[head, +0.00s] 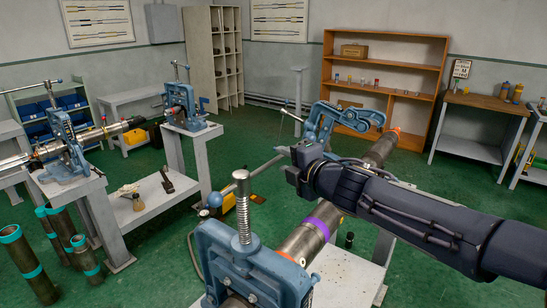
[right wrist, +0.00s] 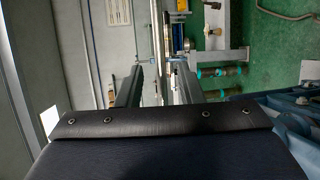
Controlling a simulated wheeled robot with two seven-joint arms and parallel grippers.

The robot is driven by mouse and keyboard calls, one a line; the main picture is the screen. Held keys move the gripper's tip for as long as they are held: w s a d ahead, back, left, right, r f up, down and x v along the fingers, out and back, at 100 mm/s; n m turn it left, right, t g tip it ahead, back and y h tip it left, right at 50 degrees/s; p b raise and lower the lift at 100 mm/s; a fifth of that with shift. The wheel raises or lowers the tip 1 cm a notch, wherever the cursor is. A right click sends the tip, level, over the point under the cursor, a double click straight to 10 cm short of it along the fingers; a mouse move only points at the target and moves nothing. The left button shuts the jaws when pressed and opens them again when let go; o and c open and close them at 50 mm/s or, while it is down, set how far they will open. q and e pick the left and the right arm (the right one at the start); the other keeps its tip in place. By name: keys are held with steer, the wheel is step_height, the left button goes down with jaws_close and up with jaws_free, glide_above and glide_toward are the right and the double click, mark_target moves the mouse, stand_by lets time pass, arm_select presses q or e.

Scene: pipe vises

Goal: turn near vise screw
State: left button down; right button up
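The near vise (head: 255,272) is blue and stands at the bottom centre of the head view, clamping a pipe with a purple band (head: 322,218). Its upright threaded screw (head: 243,215) has a grey handle bar (head: 256,169) slanting across the top, with a blue ball (head: 215,199) at its lower left end. My right gripper (head: 288,164) is by the bar's upper right end; I cannot tell whether they touch. In the right wrist view its two fingers (right wrist: 158,88) stand apart, with nothing clearly held between them. My left gripper is out of view.
A second blue vise (head: 322,122) stands behind my right arm on the same pipe line. Loose pipes (head: 88,257) stand at lower left. Shelves (head: 385,62) line the back wall. Green floor lies open between.

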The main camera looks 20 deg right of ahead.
mark_target(280, 159)
steer(key=x, duration=0.5)
steer(key=shift+w+f+b, duration=0.1)
steer(key=shift+w+b, duration=0.1)
steer(key=shift+b, duration=0.2)
jaws_close()
